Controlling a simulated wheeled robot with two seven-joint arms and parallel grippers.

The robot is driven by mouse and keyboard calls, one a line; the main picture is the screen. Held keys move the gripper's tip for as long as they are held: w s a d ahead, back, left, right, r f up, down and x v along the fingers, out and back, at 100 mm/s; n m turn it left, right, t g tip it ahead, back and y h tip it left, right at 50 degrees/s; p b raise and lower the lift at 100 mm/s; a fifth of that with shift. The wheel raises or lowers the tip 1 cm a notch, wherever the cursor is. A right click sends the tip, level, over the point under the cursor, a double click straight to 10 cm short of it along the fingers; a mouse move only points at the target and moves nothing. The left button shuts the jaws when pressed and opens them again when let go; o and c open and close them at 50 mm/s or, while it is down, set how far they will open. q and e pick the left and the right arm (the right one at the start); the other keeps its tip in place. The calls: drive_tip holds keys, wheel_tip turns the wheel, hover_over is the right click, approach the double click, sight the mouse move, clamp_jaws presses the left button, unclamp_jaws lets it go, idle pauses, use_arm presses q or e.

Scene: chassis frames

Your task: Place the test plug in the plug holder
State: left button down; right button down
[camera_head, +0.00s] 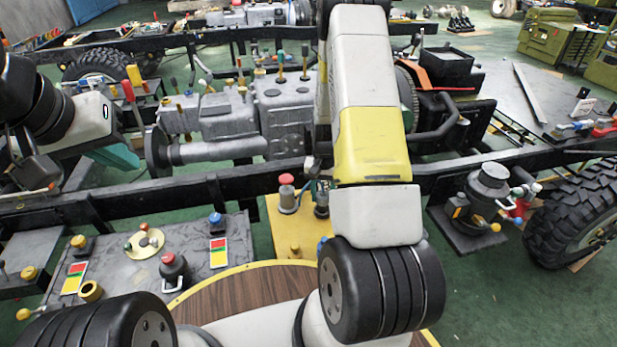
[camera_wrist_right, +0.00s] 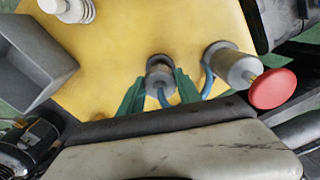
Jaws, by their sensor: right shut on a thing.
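A small grey metal cylinder (camera_wrist_right: 160,72), which looks like the test plug, stands upright on a yellow plate (camera_wrist_right: 100,65). My right gripper (camera_wrist_right: 160,88) is shut on it, with a green finger on each side. A blue cable runs from it towards a second grey cylinder with a red cap (camera_wrist_right: 272,88), just to its right. In the head view the red-capped cylinder (camera_head: 287,192) stands left of my right gripper (camera_head: 321,187), which my arm partly hides. I cannot tell which part is the plug holder. My left arm is at the left edge; its fingers are not clear.
A vehicle chassis rail (camera_head: 225,185) crosses behind the yellow plate. A grey metal plate (camera_head: 130,265) with knobs lies to the left. A tyre (camera_head: 580,215) stands at the right. A grey box (camera_wrist_right: 25,65) and white fitting (camera_wrist_right: 68,8) are at the upper left of the wrist view.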

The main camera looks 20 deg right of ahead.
drive_tip(key=shift+f, duration=0.35)
drive_tip(key=c, duration=0.8)
unclamp_jaws()
drive_tip(key=shift+f, duration=0.15)
drive_tip(key=shift+c, duration=0.2)
drive_tip(key=s+a+r+n+t, duration=0.1)
drive_tip(key=s+a+r, duration=0.1)
drive_tip(key=r, duration=0.8)
drive_tip(key=s+a+r+n+t+y, duration=0.1)
drive_tip(key=s+a+r, duration=0.1)
drive_tip(key=r, duration=0.8)
drive_tip(key=s+a+r+t, duration=0.1)
drive_tip(key=s+a+r, duration=0.15)
drive_tip(key=r, duration=0.75)
drive_tip(key=s+a+r+n+t, duration=0.1)
drive_tip(key=s+a+r+n, duration=0.1)
drive_tip(key=s+r, duration=0.2)
drive_tip(key=s+a+r+n+t+y, duration=0.1)
drive_tip(key=s+r, duration=0.4)
drive_tip(key=s, duration=0.5)
drive_tip(key=shift+s+a+r+n+t, duration=0.15)
drive_tip(key=shift+s+a+n+t, duration=0.35)
drive_tip(key=shift+a, duration=0.65)
